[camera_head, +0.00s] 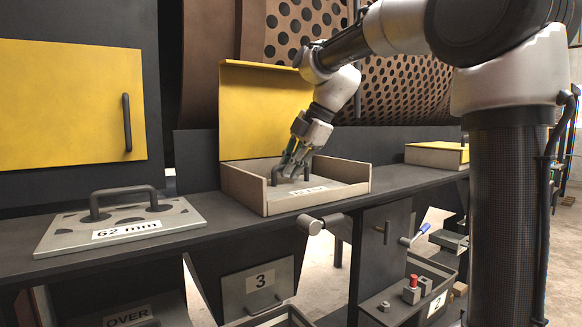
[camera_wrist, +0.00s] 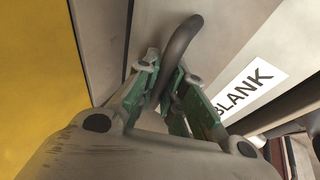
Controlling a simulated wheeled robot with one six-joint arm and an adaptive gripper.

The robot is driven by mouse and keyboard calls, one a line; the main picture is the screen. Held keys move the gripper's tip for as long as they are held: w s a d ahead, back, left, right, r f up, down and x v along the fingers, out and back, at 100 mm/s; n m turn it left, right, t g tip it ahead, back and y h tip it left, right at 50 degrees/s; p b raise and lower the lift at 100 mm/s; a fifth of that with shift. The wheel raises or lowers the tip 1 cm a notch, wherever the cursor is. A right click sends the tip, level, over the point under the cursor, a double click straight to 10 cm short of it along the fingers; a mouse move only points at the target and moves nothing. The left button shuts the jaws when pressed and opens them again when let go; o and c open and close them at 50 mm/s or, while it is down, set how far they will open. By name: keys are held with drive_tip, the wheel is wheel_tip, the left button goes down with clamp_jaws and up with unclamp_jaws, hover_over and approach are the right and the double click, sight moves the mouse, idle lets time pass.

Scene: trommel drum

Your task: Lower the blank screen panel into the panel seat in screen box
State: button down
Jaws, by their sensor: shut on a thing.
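The screen box (camera_head: 243,192) stands on the dark bench with its yellow lid (camera_head: 262,112) raised at the back. The pale blank screen panel (camera_head: 309,190) is inside the box walls, its label facing the front. In the wrist view the panel (camera_wrist: 215,75) shows its BLANK label and a dark bar handle (camera_wrist: 182,42). My gripper (camera_head: 290,167) points down into the box and is shut on that handle; its green finger pads (camera_wrist: 172,95) lie on both sides of the bar. The panel's underside and the seat are hidden, so I cannot tell whether it rests fully flat.
A 62 mm panel (camera_head: 120,226) with a handle lies on the bench at left. A closed yellow-topped box (camera_head: 437,154) stands at right. The perforated brown drum (camera_head: 400,85) is behind. A handle knob (camera_head: 315,226) juts below the box front.

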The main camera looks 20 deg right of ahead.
drive_tip(key=shift+f, duration=0.3)
drive_tip(key=c, duration=1.4)
unclamp_jaws()
drive_tip(key=shift+c, duration=0.2)
drive_tip(key=v, duration=1.2)
drive_tip(key=s+d+f+m+h, duration=0.1)
drive_tip(key=s+d+f+m, duration=0.2)
drive_tip(key=s+f+m, duration=0.4)
drive_tip(key=s+d+f+m+h, duration=0.2)
drive_tip(key=s+d+f+m, duration=0.2)
drive_tip(key=s+f+m, duration=0.4)
drive_tip(key=s+d+f+m+t+h, duration=0.1)
drive_tip(key=s+d+f+m, duration=0.2)
drive_tip(key=s+f+m, duration=0.4)
drive_tip(key=s+f, duration=0.1)
drive_tip(key=s, duration=0.2)
drive_tip(key=shift+d+f+h, duration=0.25)
drive_tip(key=shift+d+h, duration=0.1)
drive_tip(key=shift+h, duration=0.05)
